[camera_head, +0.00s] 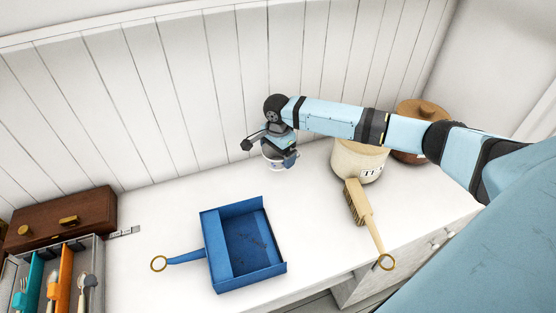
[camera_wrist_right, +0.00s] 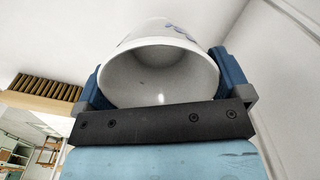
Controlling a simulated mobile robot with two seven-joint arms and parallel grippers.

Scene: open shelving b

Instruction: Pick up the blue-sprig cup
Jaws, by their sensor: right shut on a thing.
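The blue-sprig cup (camera_wrist_right: 158,72) is white with a small blue-violet mark on its outside, seen close up in the right wrist view with its open mouth facing the camera. My right gripper (camera_wrist_right: 165,85) has a blue finger on each side of the cup and is shut on it. In the head view the right gripper (camera_head: 277,160) is at the back of the white counter, near the panelled wall. Only a white sliver of the cup (camera_head: 273,163) shows there; the gripper hides the rest. My left gripper is not in view.
A blue dustpan (camera_head: 278,270) lies mid-counter. A brush (camera_head: 367,220) lies right of it, by a cream canister (camera_head: 355,163) and a brown lidded pot (camera_head: 425,110). A wooden box (camera_head: 60,222) and a cutlery tray (camera_head: 97,262) stand at left.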

